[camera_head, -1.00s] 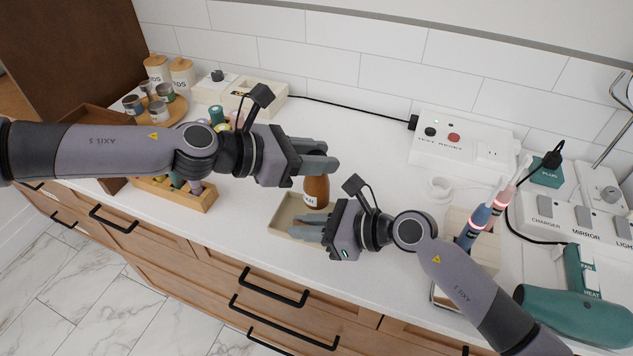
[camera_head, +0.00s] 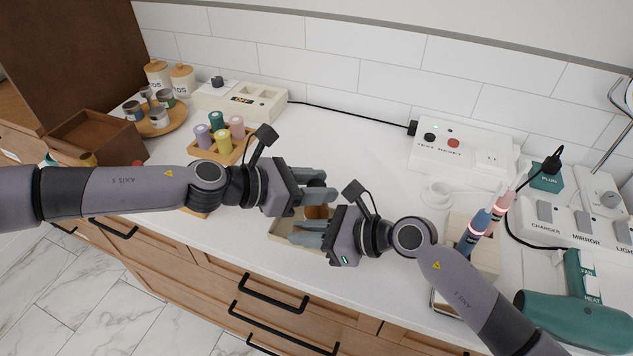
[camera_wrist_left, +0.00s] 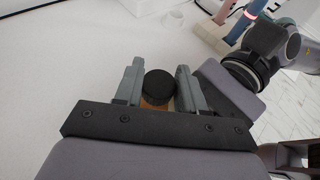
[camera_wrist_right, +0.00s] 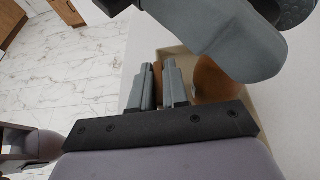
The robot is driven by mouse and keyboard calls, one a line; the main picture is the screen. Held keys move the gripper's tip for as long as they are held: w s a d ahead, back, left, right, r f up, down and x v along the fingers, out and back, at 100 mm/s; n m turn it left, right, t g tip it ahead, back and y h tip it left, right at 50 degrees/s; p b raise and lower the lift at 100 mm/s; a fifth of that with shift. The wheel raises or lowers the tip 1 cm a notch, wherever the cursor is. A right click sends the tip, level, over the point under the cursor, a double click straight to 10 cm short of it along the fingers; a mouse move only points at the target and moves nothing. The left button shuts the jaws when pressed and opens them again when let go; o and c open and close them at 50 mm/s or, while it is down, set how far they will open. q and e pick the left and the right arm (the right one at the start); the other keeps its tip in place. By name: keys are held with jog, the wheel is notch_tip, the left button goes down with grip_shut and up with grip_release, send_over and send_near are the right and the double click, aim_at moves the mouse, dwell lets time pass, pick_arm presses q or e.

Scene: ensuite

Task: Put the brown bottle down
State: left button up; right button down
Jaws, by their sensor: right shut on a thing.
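The brown bottle (camera_head: 316,212) has a black cap (camera_wrist_left: 159,84), seen from above in the left wrist view. It stands in or just over a shallow beige tray (camera_head: 283,234); its base is hidden by my right gripper. My left gripper (camera_head: 318,186) is around the bottle's upper part, one finger on each side of the cap. I cannot tell whether the fingers press on it. My right gripper (camera_head: 308,234) is low at the tray, beside the bottle, and shut on what looks like the tray's near wall; a thin brownish strip (camera_wrist_right: 158,84) shows between its fingers.
A wooden rack with coloured rollers (camera_head: 220,137) and a brown box (camera_head: 97,135) stand at the left. A toothbrush holder (camera_head: 484,255) and a hair dryer (camera_head: 570,318) are at the right. The counter behind the grippers (camera_head: 340,140) is clear.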

pick_arm(q)
jog(key=shift+o, duration=1.2)
jog(key=shift+r, duration=0.1)
jog(key=shift+r, duration=0.15)
jog(key=v, duration=1.2)
pick_arm(e)
jog(key=c, duration=1.1)
grip_release()
jog(key=shift+o, duration=0.2)
